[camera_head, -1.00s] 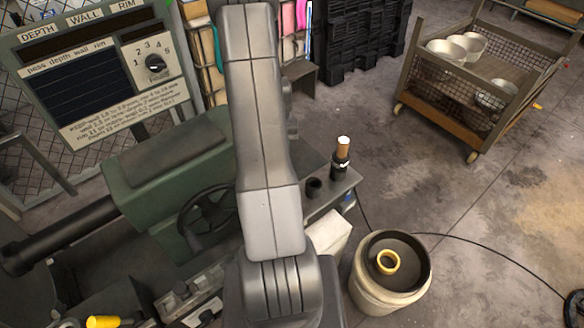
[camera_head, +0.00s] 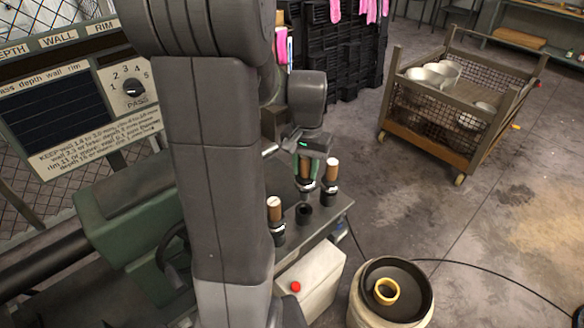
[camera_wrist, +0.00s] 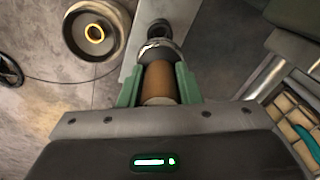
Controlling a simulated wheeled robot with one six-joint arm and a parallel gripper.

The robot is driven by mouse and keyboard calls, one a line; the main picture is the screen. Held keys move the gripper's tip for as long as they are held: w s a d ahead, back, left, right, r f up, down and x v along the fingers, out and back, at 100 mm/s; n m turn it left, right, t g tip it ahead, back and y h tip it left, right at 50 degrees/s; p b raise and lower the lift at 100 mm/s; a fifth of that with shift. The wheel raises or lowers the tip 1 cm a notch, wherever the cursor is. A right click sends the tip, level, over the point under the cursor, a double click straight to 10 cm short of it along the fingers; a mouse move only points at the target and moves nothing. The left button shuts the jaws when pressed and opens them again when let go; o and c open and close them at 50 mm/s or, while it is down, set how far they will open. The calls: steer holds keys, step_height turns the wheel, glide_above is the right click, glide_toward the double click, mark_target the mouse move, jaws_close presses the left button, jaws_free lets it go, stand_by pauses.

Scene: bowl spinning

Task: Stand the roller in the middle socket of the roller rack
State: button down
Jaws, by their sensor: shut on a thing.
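My gripper (camera_wrist: 158,82) is shut on a brown wooden-handled roller (camera_wrist: 160,72), its green fingers on either side of the handle. In the head view my gripper (camera_head: 309,163) holds this roller (camera_head: 304,168) upright with its dark lower end down. The roller rack (camera_head: 341,212) has an empty dark middle socket (camera_head: 303,212), which shows in front of the held roller and slightly below it. A roller stands in the left socket (camera_head: 275,212) and another in the right socket (camera_head: 331,172). In the wrist view a dark round socket (camera_wrist: 158,28) lies just beyond the roller's metal collar.
A white box with a red button (camera_head: 295,287) stands below the rack. A drum (camera_head: 349,310) with a yellow ring (camera_head: 386,291) stands to the right. The green machine (camera_head: 125,190) and gauge panel (camera_head: 75,90) are at the left. A mesh cart (camera_head: 440,110) stands on open floor.

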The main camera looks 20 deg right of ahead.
mark_target(304, 190)
steer(key=shift+f+b, duration=2.7)
steer(key=shift+f, duration=1.4)
steer(key=c, duration=1)
jaws_free()
steer(key=shift+o, duration=0.2)
step_height(304, 190, up, 14)
steer(key=shift+f, duration=0.1)
